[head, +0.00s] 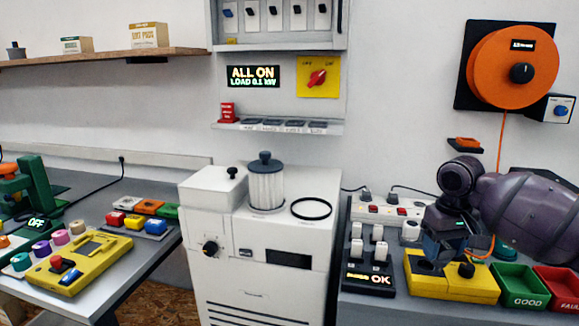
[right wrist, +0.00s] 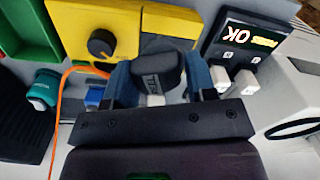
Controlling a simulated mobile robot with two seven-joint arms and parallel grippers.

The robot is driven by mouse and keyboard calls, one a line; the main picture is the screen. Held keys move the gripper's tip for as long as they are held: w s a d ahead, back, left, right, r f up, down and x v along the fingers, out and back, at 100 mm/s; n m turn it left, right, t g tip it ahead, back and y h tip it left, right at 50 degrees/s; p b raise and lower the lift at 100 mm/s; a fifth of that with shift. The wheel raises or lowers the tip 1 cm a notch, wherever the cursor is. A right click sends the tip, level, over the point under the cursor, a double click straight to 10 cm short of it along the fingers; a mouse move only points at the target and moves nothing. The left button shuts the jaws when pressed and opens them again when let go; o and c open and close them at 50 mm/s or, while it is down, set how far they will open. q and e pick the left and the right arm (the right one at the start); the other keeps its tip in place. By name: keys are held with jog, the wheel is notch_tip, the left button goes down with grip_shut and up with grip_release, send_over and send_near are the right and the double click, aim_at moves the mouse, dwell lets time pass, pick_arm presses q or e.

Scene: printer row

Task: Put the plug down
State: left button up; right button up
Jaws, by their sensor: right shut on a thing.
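My right gripper (head: 443,246) is above the left part of the yellow box (head: 478,283) with a black knob. In the right wrist view, its blue fingers (right wrist: 157,84) are shut on a dark, block-shaped plug (right wrist: 158,70) with pale lettering on its face. An orange cord (head: 501,150) hangs from the reel and loops by the gripper. In the right wrist view the cord (right wrist: 58,125) runs behind the left finger; where it ends is hidden. I cannot tell whether the plug touches the box. My left gripper is not in view.
A black panel reading OK (head: 369,280) with white plugs stands left of the yellow box. A power strip (head: 380,211) lies behind. Green (head: 519,288) and red (head: 556,287) bins stand at right. The white machine (head: 262,255) borders the bench on the left.

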jog(key=s+a+f+m+p, duration=0.1)
jog(key=s+a+f+m, duration=0.1)
jog(key=s+a, duration=0.7)
jog(key=shift+s+f+m, duration=0.25)
jog(key=shift+s+m, duration=0.05)
jog(key=shift+s, duration=0.4)
jog(key=shift+n, duration=0.6)
jog(key=s+a+f, duration=0.1)
jog(key=s, duration=0.1)
jog(key=s+a+p, duration=0.1)
jog(key=s, duration=0.2)
jog(key=s+f+p, duration=0.1)
jog(key=s, duration=0.1)
jog(key=shift+s+a+f, duration=0.35)
jog(key=shift+a, duration=0.05)
grip_shut()
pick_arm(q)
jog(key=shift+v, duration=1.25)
pick_arm(e)
jog(key=shift+s+f, duration=0.2)
jog(key=shift+f, duration=0.2)
